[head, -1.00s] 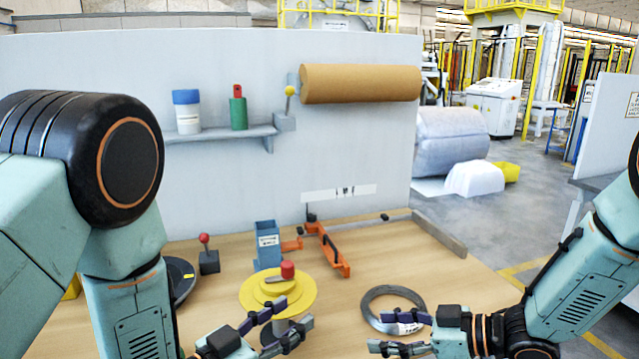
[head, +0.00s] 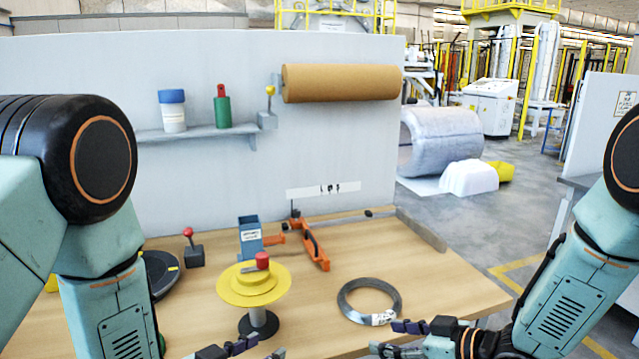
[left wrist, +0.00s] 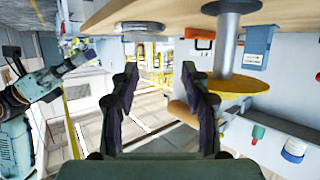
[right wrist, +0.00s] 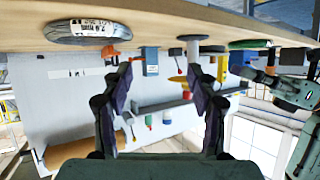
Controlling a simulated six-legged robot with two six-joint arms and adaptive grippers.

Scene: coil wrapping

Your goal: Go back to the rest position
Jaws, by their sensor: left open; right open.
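My left gripper (head: 240,350) is at the bottom edge of the head view, in front of the yellow disc stand, and mostly cut off by the frame. In the left wrist view its fingers (left wrist: 165,110) are apart with nothing between them. My right gripper (head: 398,338) is at the bottom of the head view, just in front of the grey coil (head: 345,303). In the right wrist view its fingers (right wrist: 158,105) are apart and empty. The coil lies flat on the table with a white label and touches neither gripper.
The wooden table (head: 430,285) also holds a yellow disc stand (head: 283,285) with a red knob, a blue box (head: 250,240), an orange tool (head: 316,248) and a red-knobbed lever (head: 193,250). A brown roll (head: 340,83) and a shelf (head: 205,131) are on the wall panel behind.

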